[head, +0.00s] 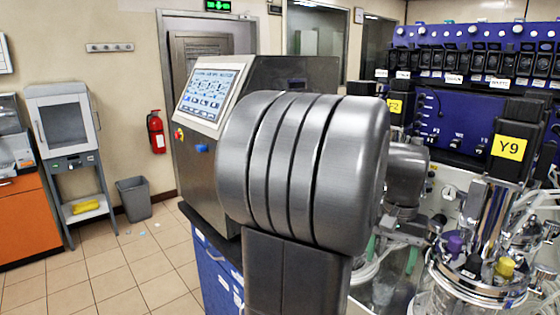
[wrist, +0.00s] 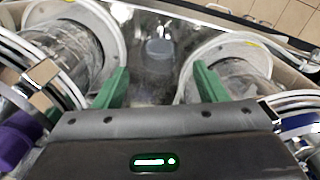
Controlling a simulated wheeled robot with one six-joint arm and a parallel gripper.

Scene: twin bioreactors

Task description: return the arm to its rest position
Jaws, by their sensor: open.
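My arm fills the middle of the head view as large grey metal links, bent and standing in front of the bench. My gripper (wrist: 161,70) shows two green fingers spread apart in the wrist view, with nothing between them. It points down between two glass vessels, one on the left (wrist: 72,45) and one on the right (wrist: 235,65). In the head view my gripper (head: 391,252) is small and partly hidden behind my arm, left of the bioreactor vessel (head: 470,285) with the yellow Y9 label.
A control screen (head: 210,92) stands left of my arm. A blue rack (head: 460,115) lines the back right. Steel fittings and tubing crowd the right side.

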